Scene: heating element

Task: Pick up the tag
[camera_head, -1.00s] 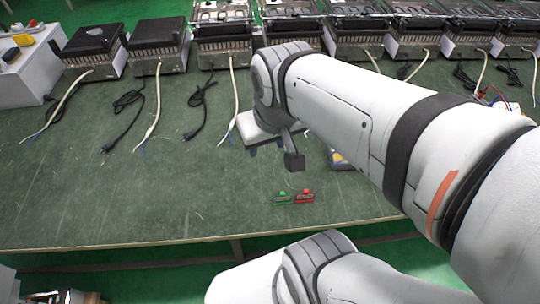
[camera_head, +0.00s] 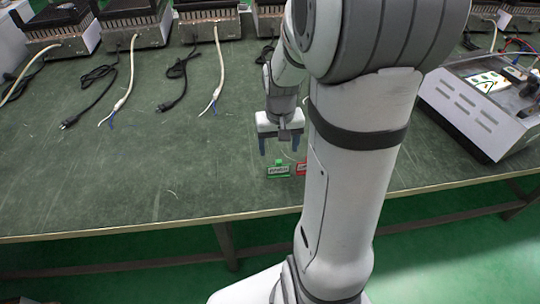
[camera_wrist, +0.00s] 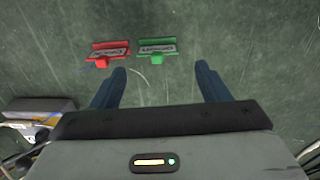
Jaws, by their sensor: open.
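Two small tags lie on the green table near its front edge. The green tag (camera_head: 278,171) has a pale label and shows whole in the head view; it is also in the wrist view (camera_wrist: 156,50). The red tag (camera_head: 301,168) lies just to its right in the head view, partly hidden by my arm, and shows whole in the wrist view (camera_wrist: 108,53). My gripper (camera_head: 281,147) is open and empty, its fingers pointing down just behind the green tag. In the wrist view the fingers (camera_wrist: 161,78) are apart, with the green tag beyond and between their tips.
The green table (camera_head: 150,180) is clear to the left. Power units with cables (camera_head: 134,30) stand along the back. A grey-white box device (camera_head: 485,110) stands at the right. The front edge of the table is close to the tags.

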